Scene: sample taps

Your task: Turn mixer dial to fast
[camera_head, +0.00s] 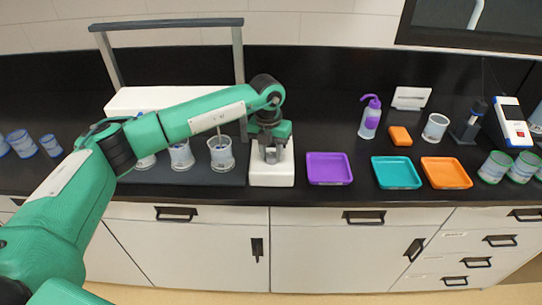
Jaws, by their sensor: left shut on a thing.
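The mixer is a white box (272,176) on the black bench, left of the purple tray. My left gripper (271,155) points down onto its upper part, with its fingertips at the mixer's top. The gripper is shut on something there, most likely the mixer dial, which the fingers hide. I cannot read the dial's setting or its marks. My left arm reaches in from the left and passes in front of the rack behind it. My right gripper does not show.
A purple tray (329,168), a teal tray (396,173) and an orange tray (446,173) lie right of the mixer. Beakers (221,153) stand on a dark base at its left. A purple-capped bottle (370,118) stands behind the trays. The bench's front edge is close.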

